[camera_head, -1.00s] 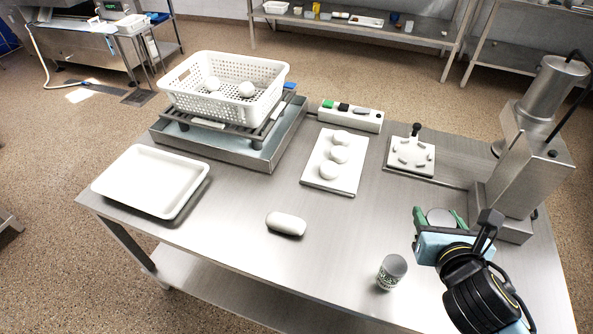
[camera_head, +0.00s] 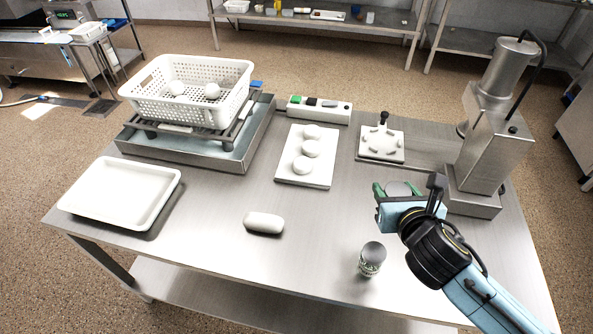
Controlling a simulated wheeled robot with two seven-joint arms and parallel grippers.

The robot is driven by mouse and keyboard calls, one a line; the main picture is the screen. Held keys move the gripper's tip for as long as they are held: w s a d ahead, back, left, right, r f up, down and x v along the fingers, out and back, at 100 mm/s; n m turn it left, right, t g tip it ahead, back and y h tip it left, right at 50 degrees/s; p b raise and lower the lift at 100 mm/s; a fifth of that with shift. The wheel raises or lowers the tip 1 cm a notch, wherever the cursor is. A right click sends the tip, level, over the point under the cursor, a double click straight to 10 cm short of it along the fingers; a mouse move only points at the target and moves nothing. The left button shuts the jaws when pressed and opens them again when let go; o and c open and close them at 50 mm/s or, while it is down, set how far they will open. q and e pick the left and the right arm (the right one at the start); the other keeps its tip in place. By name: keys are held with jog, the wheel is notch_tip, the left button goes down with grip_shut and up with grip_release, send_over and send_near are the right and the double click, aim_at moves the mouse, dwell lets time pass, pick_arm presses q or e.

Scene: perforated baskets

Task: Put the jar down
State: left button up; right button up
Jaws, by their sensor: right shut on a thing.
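My right gripper (camera_head: 397,189) has green fingertips. It is shut on a round thing with a pale grey top, which looks like a jar (camera_head: 399,189). The gripper's body hides most of this jar, and I cannot tell whether its bottom touches the table. A second jar (camera_head: 371,260), with a grey lid and a patterned label, stands upright on the steel table (camera_head: 310,245), nearer the front edge. It is apart from the gripper. My left gripper is not in view.
A press-like machine (camera_head: 485,150) stands right of my gripper. Behind are a white plate with a black knob (camera_head: 382,144) and a white board (camera_head: 290,175) with several dough balls. A white roll (camera_head: 264,223), tray (camera_head: 85,200) and basket (camera_head: 150,108) stand left. Table between roll and gripper is clear.

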jog(key=w+d+f, duration=0.2)
jog(key=w+d, duration=0.1)
jog(key=w, duration=0.3)
jog(key=w+d+f, duration=0.2)
jog(key=w+d, duration=0.1)
jog(key=w, duration=0.2)
jog(key=shift+m+h, duration=0.3)
jog(key=shift+h, duration=0.1)
jog(key=f+b, duration=0.2)
jog(key=f, duration=0.3)
jog(key=f+b, duration=0.2)
jog(key=f, duration=0.3)
jog(key=shift+w+a, duration=0.1)
jog(key=shift+a, duration=0.1)
jog(key=o, duration=0.6)
jog(key=shift+f, duration=0.15)
jog(key=o, duration=0.5)
